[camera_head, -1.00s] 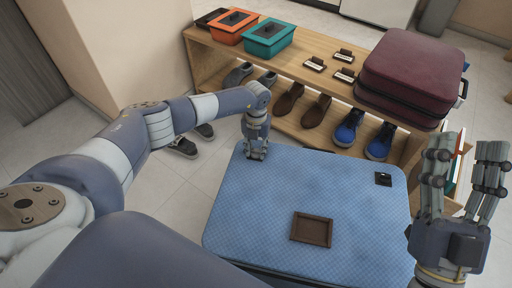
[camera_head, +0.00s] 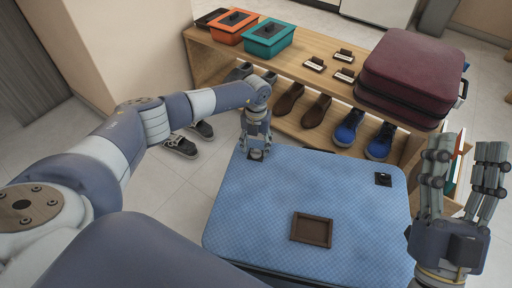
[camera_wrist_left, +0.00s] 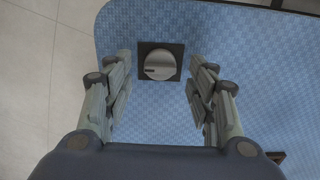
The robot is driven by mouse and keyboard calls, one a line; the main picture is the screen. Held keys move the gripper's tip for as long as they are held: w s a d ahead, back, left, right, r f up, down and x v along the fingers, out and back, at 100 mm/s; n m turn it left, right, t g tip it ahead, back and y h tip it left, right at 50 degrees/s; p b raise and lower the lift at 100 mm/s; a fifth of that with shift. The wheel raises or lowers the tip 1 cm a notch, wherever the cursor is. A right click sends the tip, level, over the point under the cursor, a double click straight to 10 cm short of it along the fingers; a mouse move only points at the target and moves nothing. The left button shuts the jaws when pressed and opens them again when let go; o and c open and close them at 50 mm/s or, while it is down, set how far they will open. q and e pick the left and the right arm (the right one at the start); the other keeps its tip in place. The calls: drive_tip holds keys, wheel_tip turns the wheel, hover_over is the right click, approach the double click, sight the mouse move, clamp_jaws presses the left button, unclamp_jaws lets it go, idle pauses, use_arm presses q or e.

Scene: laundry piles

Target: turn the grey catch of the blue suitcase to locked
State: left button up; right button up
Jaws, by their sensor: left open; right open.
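The blue suitcase (camera_head: 270,215) lies flat in front of me. Its grey catch, a round knob on a dark square plate, shows in the left wrist view (camera_wrist_left: 159,65) near the suitcase's far edge; a slot mark sits at the knob's left side. In the head view the catch (camera_head: 256,155) is mostly hidden by my left gripper (camera_head: 257,150). My left gripper points down above the catch, and in the left wrist view its open fingers (camera_wrist_left: 160,90) stand either side of it, apart from it. My right gripper (camera_head: 462,165) is open and empty, fingers up, at the right.
A brown tray (camera_head: 311,230) and a small black plate (camera_head: 383,179) are on the suitcase. Behind it stands a wooden shoe bench (camera_head: 300,72) with teal and orange boxes, labelled blocks, shoes below, and a maroon suitcase (camera_head: 412,70).

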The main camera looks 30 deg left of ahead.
sight(256, 150)
use_arm(q)
wheel_tip(256, 150, up, 10)
idle(0.3)
idle(0.4)
